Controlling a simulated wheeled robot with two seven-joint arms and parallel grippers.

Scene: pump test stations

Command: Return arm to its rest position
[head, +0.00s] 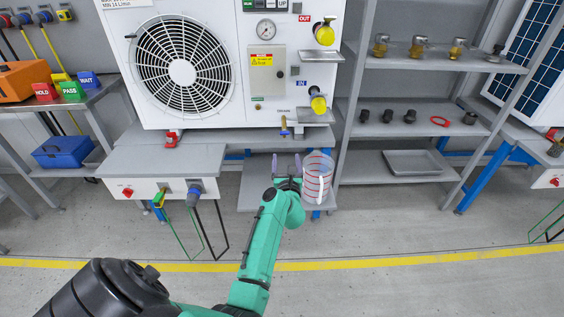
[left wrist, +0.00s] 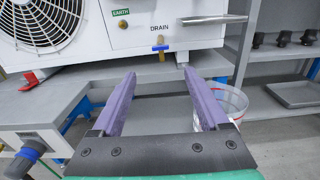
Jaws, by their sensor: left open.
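My left gripper (head: 286,165) is open and empty, in front of the pump unit (head: 246,20) and beside a clear jug with red marks (head: 318,180). In the left wrist view its two purple fingers (left wrist: 162,105) are spread apart with nothing between them. The jug (left wrist: 232,101) shows there partly, just right of the right finger, and I cannot tell whether they touch. The drain valve (left wrist: 160,46) with its blue lever is on the unit beyond the fingertips. My green left arm reaches forward from the bottom of the head view. My right gripper is out of view.
A grey bench (head: 165,160) carries the unit, with a lower shelf (head: 256,190) below. A shelf rack (head: 440,68) with brass fittings and a tray (head: 418,162) stands at right. A side table (head: 75,100) with coloured blocks is at left. The floor in front is open.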

